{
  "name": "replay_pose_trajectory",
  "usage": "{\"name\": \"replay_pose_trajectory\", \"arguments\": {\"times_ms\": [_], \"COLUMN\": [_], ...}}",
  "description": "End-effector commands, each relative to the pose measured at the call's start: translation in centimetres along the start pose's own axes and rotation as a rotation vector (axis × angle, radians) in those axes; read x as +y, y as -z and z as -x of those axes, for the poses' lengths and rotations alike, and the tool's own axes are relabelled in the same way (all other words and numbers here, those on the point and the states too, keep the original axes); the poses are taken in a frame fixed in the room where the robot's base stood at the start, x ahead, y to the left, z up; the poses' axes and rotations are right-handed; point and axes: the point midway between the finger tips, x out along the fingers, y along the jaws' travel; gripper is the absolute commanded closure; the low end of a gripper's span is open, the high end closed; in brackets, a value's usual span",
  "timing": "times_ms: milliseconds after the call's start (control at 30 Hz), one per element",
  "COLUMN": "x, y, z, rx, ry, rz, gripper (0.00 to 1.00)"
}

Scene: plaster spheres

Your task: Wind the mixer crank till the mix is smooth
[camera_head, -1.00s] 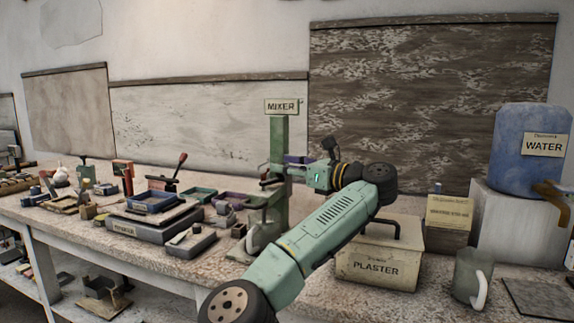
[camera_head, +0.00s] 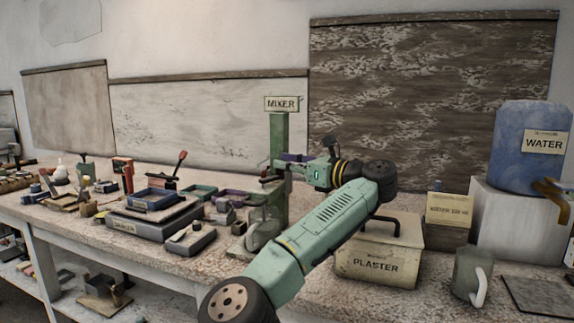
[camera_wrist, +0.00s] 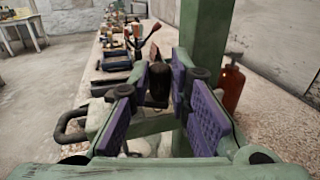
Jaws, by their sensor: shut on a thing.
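The mixer is a green upright post (camera_head: 279,135) under a sign (camera_head: 281,104) reading MIXER, with a clear vessel (camera_head: 262,228) at its foot. My gripper (camera_head: 279,168) reaches the post from the right, at mid height. In the wrist view, its purple-padded fingers (camera_wrist: 160,92) are closed around a dark upright cylindrical handle (camera_wrist: 158,84), the crank grip. The green post (camera_wrist: 206,35) stands just right of the fingers there. The rest of the crank is mostly hidden by the fingers. The mix inside the vessel cannot be made out.
A PLASTER box (camera_head: 377,262) stands under my arm, with a grey jug (camera_head: 466,272) to its right. A blue WATER barrel (camera_head: 528,150) sits on a white block (camera_head: 492,225). Trays and small tools crowd the bench left of the mixer.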

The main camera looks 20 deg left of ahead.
Motion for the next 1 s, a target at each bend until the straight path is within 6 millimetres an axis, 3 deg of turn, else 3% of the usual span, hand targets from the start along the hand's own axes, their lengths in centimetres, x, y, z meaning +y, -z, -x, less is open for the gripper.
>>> {"name": "replay_pose_trajectory", "arguments": {"times_ms": [500, 933, 967, 1000], "x": [-0.7, -0.7, -0.7, -0.7], "y": [-0.5, 0.0, 0.0, 0.0], "z": [-1.4, -1.5, -1.5, -1.5], "rx": [0.005, -0.001, -0.001, -0.001], "ry": [-0.229, -0.260, -0.260, -0.260], "rz": [-0.003, -0.002, -0.002, -0.002], "gripper": [1.00, 1.00, 0.82, 0.79]}}
